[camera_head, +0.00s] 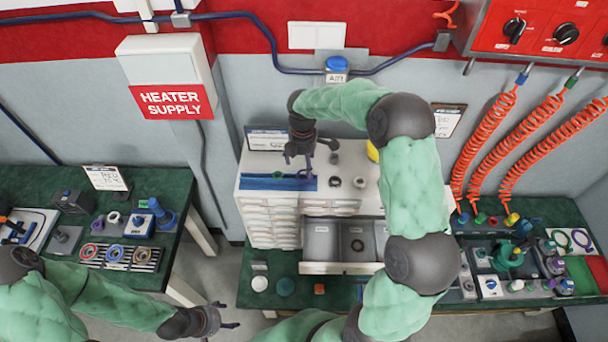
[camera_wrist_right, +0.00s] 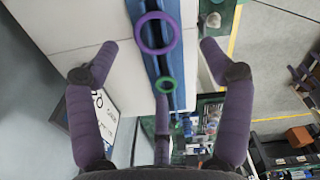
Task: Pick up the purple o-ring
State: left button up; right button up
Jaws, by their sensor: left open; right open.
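The purple o-ring (camera_wrist_right: 138,35) is at the blue rack (camera_wrist_right: 149,65) in the right wrist view, shown as a full circle. It lies between the two fingertips of my right gripper (camera_wrist_right: 157,47), apart from both. Whether it stands or lies flat is unclear. A smaller green o-ring (camera_wrist_right: 158,86) is at the same rack, nearer the wrist. In the head view my right gripper (camera_head: 299,166) is open above the blue rack (camera_head: 262,183) on top of the white drawer cabinet (camera_head: 340,191). My left gripper (camera_head: 226,316) is open and empty at the lower left, away from the rack.
An open drawer (camera_head: 322,241) sticks out of the cabinet's front, holding a dark ring. A sign (camera_head: 267,138) stands behind the rack. A yellow object is partly hidden behind my right arm. The left table (camera_head: 145,194) carries rings on a striped rack and several fittings.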

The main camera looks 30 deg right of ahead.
jog(key=shift+f+p, duration=0.5)
jog(key=shift+f, duration=2.3)
jog(key=shift+f, duration=0.25)
jog(key=c, duration=0.7)
